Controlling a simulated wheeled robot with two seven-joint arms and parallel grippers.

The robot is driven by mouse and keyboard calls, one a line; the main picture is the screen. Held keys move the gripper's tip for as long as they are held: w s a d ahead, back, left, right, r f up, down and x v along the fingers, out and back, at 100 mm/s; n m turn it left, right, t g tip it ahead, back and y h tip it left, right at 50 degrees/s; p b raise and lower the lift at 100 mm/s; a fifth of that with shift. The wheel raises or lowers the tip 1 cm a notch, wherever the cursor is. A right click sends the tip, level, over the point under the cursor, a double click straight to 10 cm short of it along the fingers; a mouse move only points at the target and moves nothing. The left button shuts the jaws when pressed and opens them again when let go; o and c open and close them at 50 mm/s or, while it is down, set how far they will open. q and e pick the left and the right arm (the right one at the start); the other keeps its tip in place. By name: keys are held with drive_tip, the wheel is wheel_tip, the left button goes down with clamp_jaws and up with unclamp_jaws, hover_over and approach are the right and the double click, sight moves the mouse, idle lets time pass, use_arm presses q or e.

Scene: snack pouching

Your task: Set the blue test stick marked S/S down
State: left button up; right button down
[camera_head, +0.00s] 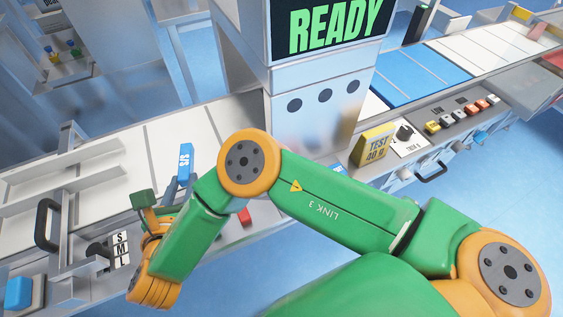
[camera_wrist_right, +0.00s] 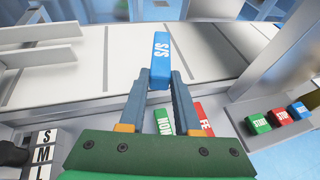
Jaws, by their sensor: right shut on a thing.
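A green stick marked NON (camera_wrist_right: 164,122) and a red stick marked FE (camera_wrist_right: 204,117) show below and behind the fingers. My left gripper is out of view.
The white conveyor belt (camera_head: 92,158) runs into the machine, whose screen reads READY (camera_head: 334,28). A yellow TEST sign (camera_head: 375,145) stands on the right ledge. An S/M/L selector (camera_wrist_right: 44,153) and START/STOP buttons (camera_wrist_right: 281,117) flank the gripper.

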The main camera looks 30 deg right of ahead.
drive_tip(key=s+d+r+m+g+h, duration=0.2)
drive_tip(key=s+d, duration=0.3)
drive_tip(key=d, duration=0.4)
drive_tip(key=s+d+r+m+g+h, duration=0.2)
drive_tip(key=s+d+m+h, duration=0.3)
drive_tip(key=d, duration=0.5)
drive_tip(key=shift+d+r+g+b, duration=0.3)
drive_tip(key=shift+r, duration=0.15)
